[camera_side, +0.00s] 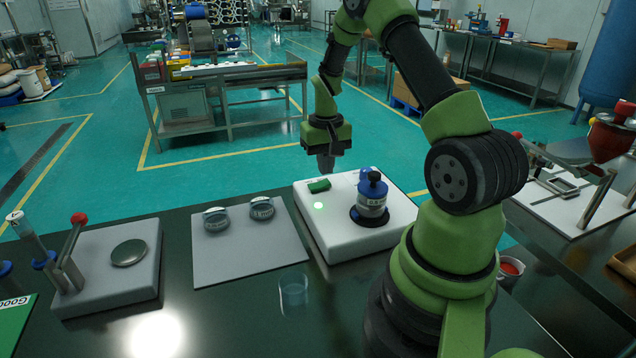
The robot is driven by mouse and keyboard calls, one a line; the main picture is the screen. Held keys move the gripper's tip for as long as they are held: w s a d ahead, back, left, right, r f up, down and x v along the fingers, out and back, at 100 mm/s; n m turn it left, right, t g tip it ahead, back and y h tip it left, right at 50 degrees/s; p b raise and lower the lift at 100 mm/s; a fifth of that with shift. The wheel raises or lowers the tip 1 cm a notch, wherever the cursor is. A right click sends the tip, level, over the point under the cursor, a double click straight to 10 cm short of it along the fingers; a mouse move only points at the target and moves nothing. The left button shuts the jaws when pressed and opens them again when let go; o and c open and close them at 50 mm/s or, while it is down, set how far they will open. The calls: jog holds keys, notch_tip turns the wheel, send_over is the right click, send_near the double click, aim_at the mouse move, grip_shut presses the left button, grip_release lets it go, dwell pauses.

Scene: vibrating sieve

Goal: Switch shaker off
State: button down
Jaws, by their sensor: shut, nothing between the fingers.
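The shaker (337,236) is a white box on the dark table, right of centre. On its top are a green switch (319,186) and a small glowing green light (318,206). A blue and grey sieve stack with a dark knob (372,197) stands on a dark round plate on the shaker's right part. My gripper (327,170) points down just above and behind the green switch, near the shaker's back edge. Its fingers are shut and empty. I cannot tell whether they touch the shaker.
A grey mat with two round sieves (262,208) lies left of the shaker. Further left is a grey base (92,270) with a red-knobbed lever and a metal disc. A clear glass (293,291) stands in front of the mat. A white board (575,200) with a red funnel stands at right.

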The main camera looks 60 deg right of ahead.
aim_at(324, 182)
jog(key=shift+f, duration=1.3)
dwell(0.5)
jog(key=shift+r, duration=3.55)
jog(key=shift+a+r, duration=0.1)
jog(key=s+a+r+n+t, duration=0.15)
jog(key=a+r+t, duration=0.25)
jog(key=a+r, duration=1.05)
jog(key=s+a+r+n+t+y, duration=0.2)
jog(key=s+a+r+n+t, duration=0.1)
jog(key=s+a, duration=0.7)
jog(key=shift+r, duration=0.2)
